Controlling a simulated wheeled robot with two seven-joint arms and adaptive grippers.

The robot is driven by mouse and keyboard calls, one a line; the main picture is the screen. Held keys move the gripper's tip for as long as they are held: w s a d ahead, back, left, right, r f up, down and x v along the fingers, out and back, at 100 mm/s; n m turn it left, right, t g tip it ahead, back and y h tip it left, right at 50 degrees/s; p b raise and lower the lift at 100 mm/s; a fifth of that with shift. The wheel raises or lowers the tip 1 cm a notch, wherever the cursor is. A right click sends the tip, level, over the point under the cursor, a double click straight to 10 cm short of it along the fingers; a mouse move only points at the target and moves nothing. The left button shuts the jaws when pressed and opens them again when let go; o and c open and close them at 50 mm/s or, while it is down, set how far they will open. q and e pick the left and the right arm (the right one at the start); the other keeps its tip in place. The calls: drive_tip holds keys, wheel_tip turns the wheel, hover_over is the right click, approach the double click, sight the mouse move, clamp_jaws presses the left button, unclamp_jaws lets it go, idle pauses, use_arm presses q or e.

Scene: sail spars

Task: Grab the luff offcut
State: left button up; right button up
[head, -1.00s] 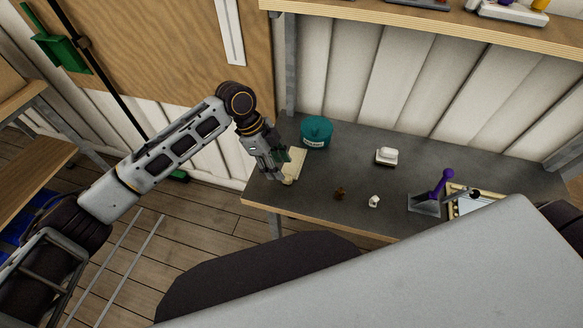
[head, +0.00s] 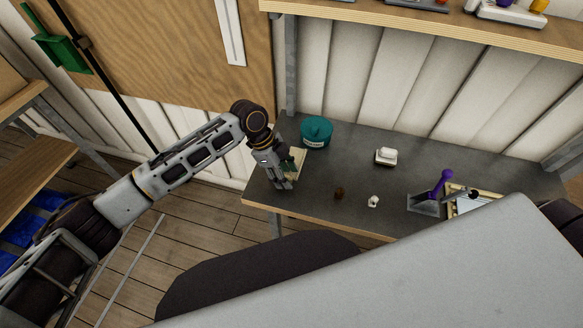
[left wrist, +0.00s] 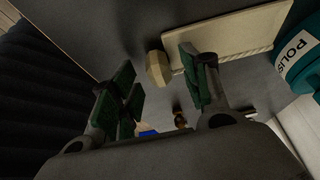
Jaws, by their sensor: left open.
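I cannot tell for certain which piece is the luff offcut. A small tan faceted block (left wrist: 157,68) lies on the dark bench top in the left wrist view, beside the edge of a flat cream board (left wrist: 232,42). In the head view the board (head: 299,162) lies near the bench's left end, partly behind my gripper; I cannot make out the block there. My left gripper (head: 283,187) is open and empty, low at the bench's left end. In the left wrist view its green-padded fingers (left wrist: 162,88) are apart, with the block in the gap just beyond their tips.
A teal polish tin (head: 316,132) stands behind the board. A brown piece (head: 340,193), a small white piece (head: 373,201), a white block (head: 386,156) and a purple-handled tool (head: 440,186) are further right on the bench (head: 420,160). A shelf (head: 440,25) overhangs the back.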

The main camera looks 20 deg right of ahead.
use_arm(q)
drive_tip(key=c, duration=1)
clamp_jaws()
use_arm(e)
drive_tip(key=shift+w, duration=0.2)
drive_tip(key=shift+w, duration=0.1)
use_arm(q)
drive_tip(key=shift+r, duration=0.1)
wheel_tip(320, 180, up, 9)
drive_tip(key=shift+r, duration=0.45)
use_arm(e)
drive_tip(key=shift+s+d+f, duration=0.25)
drive_tip(key=shift+d, duration=0.05)
drive_tip(key=shift+w, duration=0.45)
